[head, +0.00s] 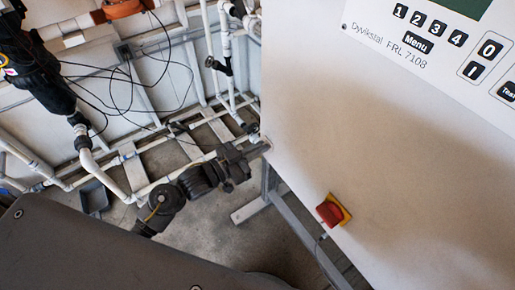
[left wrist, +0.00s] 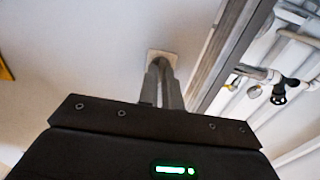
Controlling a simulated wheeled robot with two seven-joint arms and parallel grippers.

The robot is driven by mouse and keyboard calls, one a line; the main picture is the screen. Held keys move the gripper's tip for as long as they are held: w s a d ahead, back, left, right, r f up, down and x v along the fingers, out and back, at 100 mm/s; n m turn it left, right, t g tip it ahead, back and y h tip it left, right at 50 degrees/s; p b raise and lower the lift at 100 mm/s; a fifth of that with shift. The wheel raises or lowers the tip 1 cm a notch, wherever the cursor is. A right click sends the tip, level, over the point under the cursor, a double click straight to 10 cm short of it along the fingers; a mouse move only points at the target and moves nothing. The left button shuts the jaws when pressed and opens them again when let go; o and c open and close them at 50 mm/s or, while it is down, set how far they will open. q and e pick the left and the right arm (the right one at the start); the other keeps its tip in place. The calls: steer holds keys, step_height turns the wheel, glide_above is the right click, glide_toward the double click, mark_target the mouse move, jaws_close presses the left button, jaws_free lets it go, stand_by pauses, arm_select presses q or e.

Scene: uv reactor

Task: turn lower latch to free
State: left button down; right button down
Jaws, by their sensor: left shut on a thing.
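The lower latch (left wrist: 163,56) shows in the left wrist view as a small beige square plate on the white cabinet face. My left gripper (left wrist: 163,80) has its two grey fingers close together and shut at this plate. They cover its lower part, so I cannot tell which way the latch is turned. In the head view my left gripper (head: 262,149) reaches the left edge of the white cabinet (head: 350,130), and the latch there is hidden or too small to make out. My right gripper is in neither view.
A red knob (head: 329,213) on a yellow plate sits low on the cabinet. The control panel (head: 430,40) is at the top right. White pipes (head: 110,175) with black fittings and loose cables fill the left. A grey metal frame (head: 305,240) stands under the cabinet.

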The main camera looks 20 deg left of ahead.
arm_select(q)
steer(key=shift+m, duration=0.4)
steer(key=m+b, duration=0.3)
steer(key=m, duration=0.5)
steer(key=m+b, duration=0.3)
steer(key=m, duration=0.5)
steer(key=shift+s+d+f+m, duration=0.1)
steer(key=shift+d+f+m, duration=0.1)
steer(key=shift+m, duration=0.5)
steer(key=c, duration=1.6)
jaws_free()
steer(key=shift+a, duration=0.1)
